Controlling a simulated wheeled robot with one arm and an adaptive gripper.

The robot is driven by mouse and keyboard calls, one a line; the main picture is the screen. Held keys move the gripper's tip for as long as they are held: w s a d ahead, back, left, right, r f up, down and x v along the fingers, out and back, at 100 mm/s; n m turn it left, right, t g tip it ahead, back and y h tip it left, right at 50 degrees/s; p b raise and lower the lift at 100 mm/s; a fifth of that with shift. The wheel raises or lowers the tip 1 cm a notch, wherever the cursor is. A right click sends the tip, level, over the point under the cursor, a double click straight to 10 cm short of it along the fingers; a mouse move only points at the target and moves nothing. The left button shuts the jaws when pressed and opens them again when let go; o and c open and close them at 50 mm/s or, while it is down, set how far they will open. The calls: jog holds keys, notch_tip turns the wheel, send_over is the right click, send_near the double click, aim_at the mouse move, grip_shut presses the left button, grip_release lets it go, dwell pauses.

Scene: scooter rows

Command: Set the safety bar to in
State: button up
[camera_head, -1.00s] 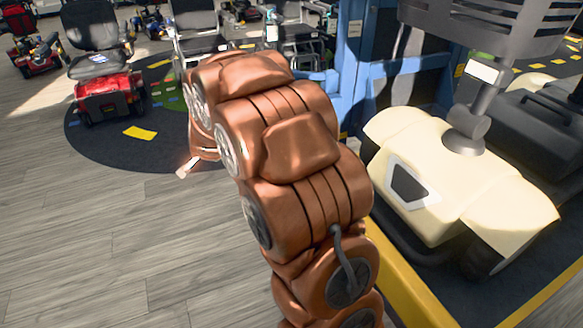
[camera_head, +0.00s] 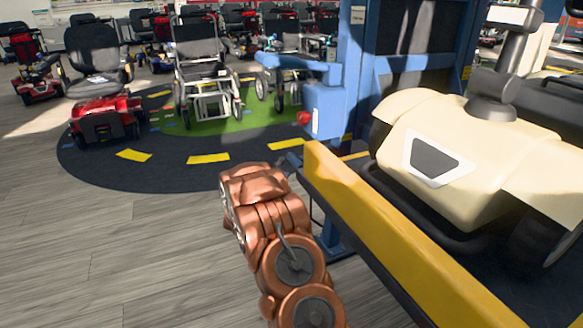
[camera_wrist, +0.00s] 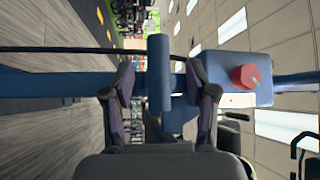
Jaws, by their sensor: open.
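A blue bar, which I take to be the safety bar (camera_head: 285,62), sticks out leftward from a blue post in the head view. Below it is a blue box (camera_head: 323,108) with a red button (camera_head: 304,118). In the wrist view a blue rail crosses the picture, and a short blue crosspiece (camera_wrist: 158,62) stands between the two fingers of my gripper (camera_wrist: 159,78). The fingers are apart, with visible gaps on both sides of the crosspiece. The blue box (camera_wrist: 222,68) is just right of the fingers. My gripper is hidden in the head view.
A cream scooter (camera_head: 430,140) stands on a platform with a yellow edge (camera_head: 390,240) at the right. A blue post (camera_head: 355,60) rises behind it. A red scooter (camera_head: 103,117) and a wheelchair (camera_head: 205,75) stand at the back left. The grey floor at left is clear.

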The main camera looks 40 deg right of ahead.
aim_at(291, 158)
jog(key=b+x, duration=0.1)
jog(key=x, duration=0.2)
jog(key=b+x, duration=0.1)
jog(key=x, duration=0.2)
jog(key=shift+s+d+f, duration=0.1)
jog(key=shift+s+f, duration=0.05)
jog(key=shift+f, duration=0.1)
jog(key=shift+x, duration=0.9)
jog(key=shift+r, duration=0.1)
grip_shut()
